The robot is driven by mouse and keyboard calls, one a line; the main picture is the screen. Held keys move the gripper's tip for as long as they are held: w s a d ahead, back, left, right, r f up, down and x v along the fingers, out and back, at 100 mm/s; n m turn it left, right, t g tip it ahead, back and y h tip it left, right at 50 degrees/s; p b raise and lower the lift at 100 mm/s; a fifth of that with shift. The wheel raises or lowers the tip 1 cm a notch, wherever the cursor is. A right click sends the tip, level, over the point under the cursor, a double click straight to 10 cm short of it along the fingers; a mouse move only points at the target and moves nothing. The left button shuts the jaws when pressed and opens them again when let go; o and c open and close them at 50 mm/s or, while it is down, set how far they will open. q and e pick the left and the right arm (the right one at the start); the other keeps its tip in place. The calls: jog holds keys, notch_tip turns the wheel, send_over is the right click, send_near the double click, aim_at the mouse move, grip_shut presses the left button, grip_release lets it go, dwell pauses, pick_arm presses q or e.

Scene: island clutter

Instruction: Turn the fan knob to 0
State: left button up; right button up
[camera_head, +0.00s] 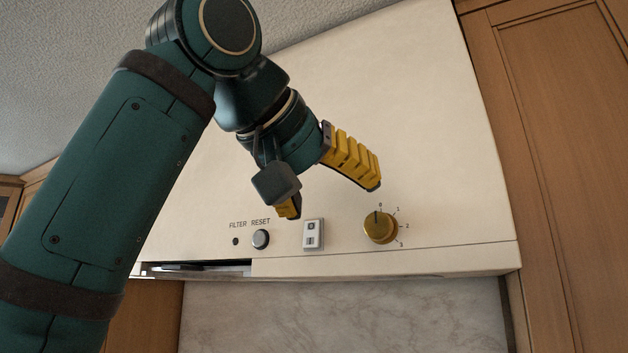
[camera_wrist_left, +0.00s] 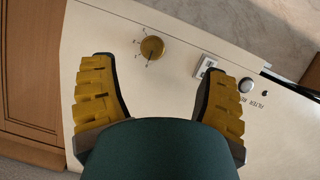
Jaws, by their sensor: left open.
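The brass fan knob (camera_head: 380,228) is on the front panel of the cream range hood (camera_head: 430,130), with a printed dial of 0, 1, 2 and 3 around it. The dark line on the knob points up, at or close to the 0. In the left wrist view the knob (camera_wrist_left: 153,46) lies just beyond and between the fingertips, nearer the left finger. My left gripper (camera_head: 331,201) has yellow padded fingers spread wide, open and empty. In the head view it is above and left of the knob, apart from it. My right gripper is not in view.
Left of the knob are a white switch plate (camera_head: 313,235), a round RESET button (camera_head: 261,239) and a small dark FILTER light (camera_head: 236,241). A wooden cabinet (camera_head: 570,130) borders the hood on the right. A marble backsplash (camera_head: 340,315) is below.

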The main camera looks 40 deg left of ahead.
pick_arm(q)
jog(key=shift+s+d, duration=0.2)
jog(key=shift+s, duration=1.15)
